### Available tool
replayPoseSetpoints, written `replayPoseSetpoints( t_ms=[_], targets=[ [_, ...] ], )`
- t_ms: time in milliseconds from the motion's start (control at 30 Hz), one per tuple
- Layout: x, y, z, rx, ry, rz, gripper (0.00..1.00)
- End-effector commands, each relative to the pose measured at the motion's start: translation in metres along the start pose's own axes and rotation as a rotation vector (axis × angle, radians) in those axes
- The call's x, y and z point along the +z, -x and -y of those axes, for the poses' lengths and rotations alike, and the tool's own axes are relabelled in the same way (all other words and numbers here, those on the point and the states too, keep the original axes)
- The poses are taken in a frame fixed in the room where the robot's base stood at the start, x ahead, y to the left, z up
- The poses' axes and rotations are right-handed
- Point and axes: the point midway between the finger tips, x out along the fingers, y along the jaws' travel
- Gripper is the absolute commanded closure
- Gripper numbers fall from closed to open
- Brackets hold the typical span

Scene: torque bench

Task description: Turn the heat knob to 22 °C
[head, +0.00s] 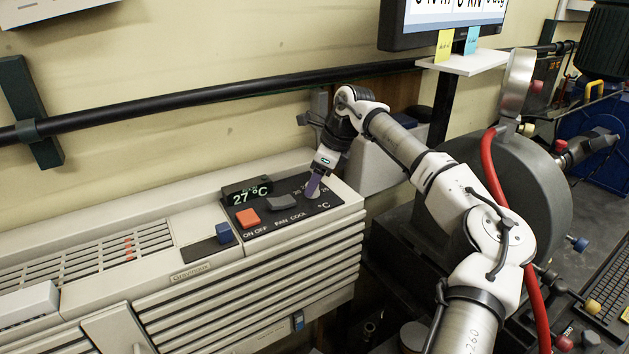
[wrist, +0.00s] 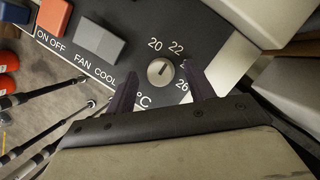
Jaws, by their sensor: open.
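The heat knob is a small round light knob (wrist: 160,71) with a dark pointer line, in the wrist view. Marks 20, 22 and 26 show around it; the pointer line is tilted up to the right, but I cannot tell exactly which mark it meets. My gripper (wrist: 160,85) is open, with one dark finger on each side of the knob; I cannot tell whether they touch it. In the head view my gripper (head: 313,187) is over the right end of the control panel and partly hides the knob. The display (head: 250,195) reads 27 °C.
On the panel left of the knob are a red ON OFF switch (head: 248,217) and a grey FAN COOL switch (head: 283,203). A blue block (head: 224,233) sits farther left on the heater (head: 120,310). A grey box (head: 375,160) stands close on the right.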

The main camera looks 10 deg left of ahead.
Motion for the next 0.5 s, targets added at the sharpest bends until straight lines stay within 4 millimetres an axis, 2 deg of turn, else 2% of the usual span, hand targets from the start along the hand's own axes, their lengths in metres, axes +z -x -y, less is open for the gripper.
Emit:
replayPoseSetpoints(
  t_ms=[300, 500],
  targets=[
    [0.0, 0.05, 0.0, -0.004, 0.0, 0.0, 0.47],
    [0.0, 0.068, 0.0, -0.001, 0.001, 0.0, 0.47]
  ],
)
